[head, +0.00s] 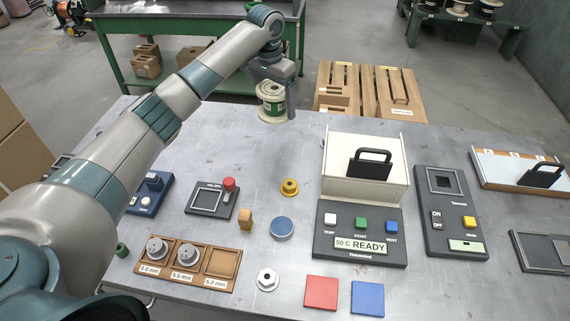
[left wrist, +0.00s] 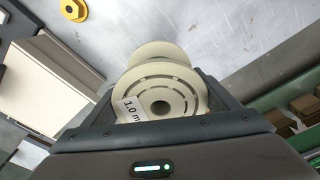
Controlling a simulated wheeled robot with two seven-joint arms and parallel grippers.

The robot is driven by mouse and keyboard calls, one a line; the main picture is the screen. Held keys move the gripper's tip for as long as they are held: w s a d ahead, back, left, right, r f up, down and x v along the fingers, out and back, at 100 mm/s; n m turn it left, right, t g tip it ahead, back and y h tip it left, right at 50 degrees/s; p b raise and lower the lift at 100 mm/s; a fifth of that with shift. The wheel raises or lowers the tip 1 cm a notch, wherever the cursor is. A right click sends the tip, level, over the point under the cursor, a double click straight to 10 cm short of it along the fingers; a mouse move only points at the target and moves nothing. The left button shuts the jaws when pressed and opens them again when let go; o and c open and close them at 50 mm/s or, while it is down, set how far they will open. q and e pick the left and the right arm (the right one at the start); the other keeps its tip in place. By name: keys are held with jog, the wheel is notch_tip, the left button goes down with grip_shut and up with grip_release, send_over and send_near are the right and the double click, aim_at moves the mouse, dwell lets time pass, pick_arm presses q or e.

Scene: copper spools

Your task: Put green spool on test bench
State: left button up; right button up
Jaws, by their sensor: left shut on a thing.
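The spool (head: 269,104) has cream flanges and a green band between them in the head view. My left gripper (head: 277,90) is shut on it near the far edge of the grey metal table (head: 330,118). The left wrist view shows the spool (left wrist: 160,85) between both fingers (left wrist: 163,108), with a "1.0 m…" label partly in view. I cannot tell whether its lower side touches the table. A green-framed bench (head: 110,30) stands behind the table at the back left. No visible sign names the test bench. My right gripper is out of view.
A white box with a black handle (head: 340,160) stands behind a panel reading "50 C READY" (head: 360,244). A wooden tray of weights (head: 190,262), a yellow flanged piece (head: 290,187) and red (head: 321,292) and blue (head: 367,297) squares are nearer. Wooden pallets (head: 370,95) lie beyond the table.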

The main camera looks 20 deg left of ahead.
pick_arm(q)
jog(key=s+a+f+p, duration=0.1)
jog(key=a+f, duration=0.1)
jog(key=a, duration=0.1)
jog(key=s+a+f+p, duration=0.1)
jog(key=s+a+f, duration=0.1)
jog(key=a, duration=0.1)
jog(key=s+a+f+p, duration=0.2)
jog(key=a, duration=0.2)
jog(key=shift+s+f, duration=0.1)
jog(key=shift+f, duration=0.15)
jog(key=shift+s+a+f, duration=0.1)
jog(key=shift+a+f, duration=0.05)
jog(key=shift+f, duration=0.05)
jog(key=shift+f, duration=0.15)
notch_tip(320, 180, down, 3)
jog(key=shift+r+p, duration=0.2)
jog(key=shift+p, duration=0.55)
jog(key=shift+f, duration=0.55)
jog(key=shift+f, duration=0.1)
